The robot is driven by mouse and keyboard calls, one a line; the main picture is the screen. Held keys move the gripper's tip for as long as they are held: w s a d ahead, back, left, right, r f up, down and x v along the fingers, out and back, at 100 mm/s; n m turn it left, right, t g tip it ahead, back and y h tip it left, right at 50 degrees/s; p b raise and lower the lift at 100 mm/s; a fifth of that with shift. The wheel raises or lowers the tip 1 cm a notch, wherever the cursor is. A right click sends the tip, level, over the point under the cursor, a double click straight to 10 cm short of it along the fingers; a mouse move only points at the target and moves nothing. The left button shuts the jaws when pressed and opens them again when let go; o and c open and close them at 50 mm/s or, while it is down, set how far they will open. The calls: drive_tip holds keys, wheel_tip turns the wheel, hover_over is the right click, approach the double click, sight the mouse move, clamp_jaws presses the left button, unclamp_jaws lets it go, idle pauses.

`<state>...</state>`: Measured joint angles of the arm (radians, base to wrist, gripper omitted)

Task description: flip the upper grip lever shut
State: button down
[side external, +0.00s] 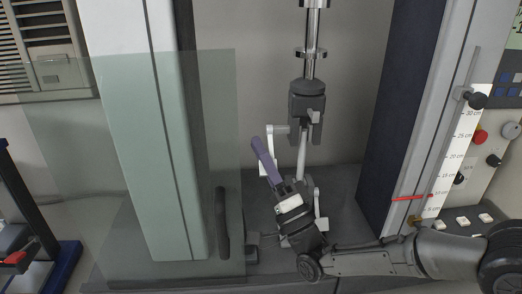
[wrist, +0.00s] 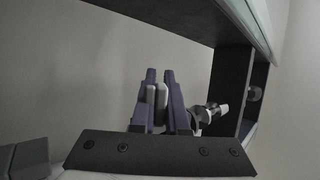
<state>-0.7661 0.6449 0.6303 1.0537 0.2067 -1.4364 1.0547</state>
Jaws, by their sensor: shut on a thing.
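The upper grip (side external: 306,105) is a dark block hanging from a chrome rod. Its pale lever (side external: 270,136) sticks out to the left and bends downward. My gripper (side external: 260,146) reaches up from below, its purple fingers at the hanging part of the lever. It is shut on the lever, whose lower part is largely hidden by the fingers. In the wrist view, the fingers of my gripper (wrist: 160,76) stand close together with pale grey pieces between them; I cannot tell there which is lever. A pale cable sample (side external: 302,153) hangs upright below the upper grip.
A clear guard panel (side external: 70,180) and a thick pale column (side external: 165,130) stand left. A dark column (side external: 400,110) with a scale (side external: 455,150) and red pointer (side external: 410,198) stands right. A pale lower lever (side external: 319,208) is close beside my wrist.

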drive_tip(key=shift+f+y, duration=0.1)
drive_tip(key=shift+y, duration=0.2)
drive_tip(key=c, duration=0.9)
unclamp_jaws()
drive_tip(key=v, duration=1.3)
drive_tip(key=shift+s+d+f, duration=0.15)
drive_tip(key=shift+s+f, duration=0.1)
